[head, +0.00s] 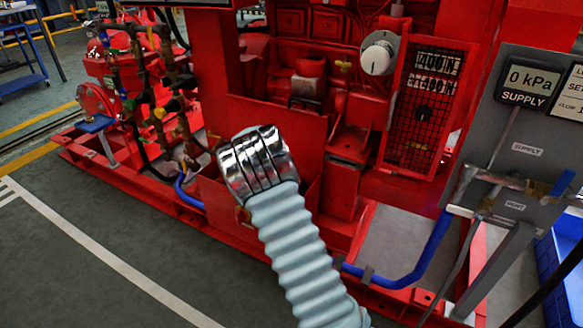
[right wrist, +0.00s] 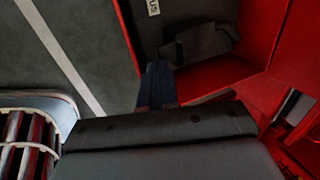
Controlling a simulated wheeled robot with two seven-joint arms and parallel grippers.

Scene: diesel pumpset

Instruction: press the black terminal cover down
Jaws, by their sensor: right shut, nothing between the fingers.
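The black terminal cover (right wrist: 203,42) shows in the right wrist view as a dark, raised piece on the dark top of a block inside a red-walled box. I cannot tell how far it is pressed down. My right gripper (right wrist: 158,70) is shut and empty. Its tips are at the lower left of the cover, very close to it; I cannot tell whether they touch. In the head view my right arm's chrome wrist hides the gripper, and the cover is not visible there. My left gripper is in neither view.
The red box walls (right wrist: 280,35) rise close beside the cover. A white label (right wrist: 153,7) ends in "US". In the head view, the red pumpset (head: 280,125) stands behind my arm, with a grey supply panel (head: 520,150) and blue hose (head: 425,262) at right. Floor at left is clear.

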